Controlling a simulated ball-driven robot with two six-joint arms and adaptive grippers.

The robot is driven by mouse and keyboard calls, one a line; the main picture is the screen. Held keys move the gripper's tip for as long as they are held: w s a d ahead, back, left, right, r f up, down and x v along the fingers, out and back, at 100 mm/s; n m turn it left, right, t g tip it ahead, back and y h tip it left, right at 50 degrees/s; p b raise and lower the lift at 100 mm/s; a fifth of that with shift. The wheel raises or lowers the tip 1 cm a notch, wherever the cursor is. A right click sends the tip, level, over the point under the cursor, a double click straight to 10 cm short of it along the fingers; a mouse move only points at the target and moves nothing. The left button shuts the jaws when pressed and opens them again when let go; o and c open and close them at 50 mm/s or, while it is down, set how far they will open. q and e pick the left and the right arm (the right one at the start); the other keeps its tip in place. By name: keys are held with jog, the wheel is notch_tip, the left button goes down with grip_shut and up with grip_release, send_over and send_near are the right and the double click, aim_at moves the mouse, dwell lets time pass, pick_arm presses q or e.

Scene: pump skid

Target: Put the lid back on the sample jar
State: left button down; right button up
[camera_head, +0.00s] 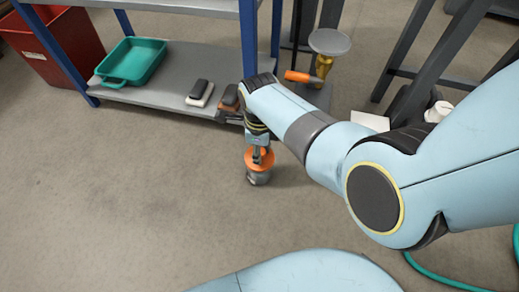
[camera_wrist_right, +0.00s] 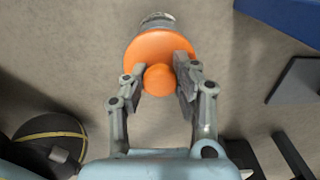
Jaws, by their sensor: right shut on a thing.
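The orange lid (camera_head: 262,160) with its round knob is in my right gripper (camera_head: 258,148), low over the floor in the middle of the head view. In the right wrist view the gripper (camera_wrist_right: 160,82) is shut with its fingers on either side of the lid's knob (camera_wrist_right: 159,79). The grey sample jar (camera_head: 259,179) shows directly below the lid. Its metallic side also shows past the lid's far edge in the wrist view (camera_wrist_right: 157,20). The lid hides the jar's mouth, so I cannot tell whether they touch. My left gripper is out of view.
A shelf unit (camera_head: 170,88) with blue posts stands behind, holding a green tray (camera_head: 133,61) and dark-and-white blocks (camera_head: 200,92). A red bin (camera_head: 55,45) is at the far left. A brass valve with an orange handle (camera_head: 300,77) stands behind my arm. The floor at left is clear.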

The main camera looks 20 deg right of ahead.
dwell(0.3)
jog(key=o, duration=1.5)
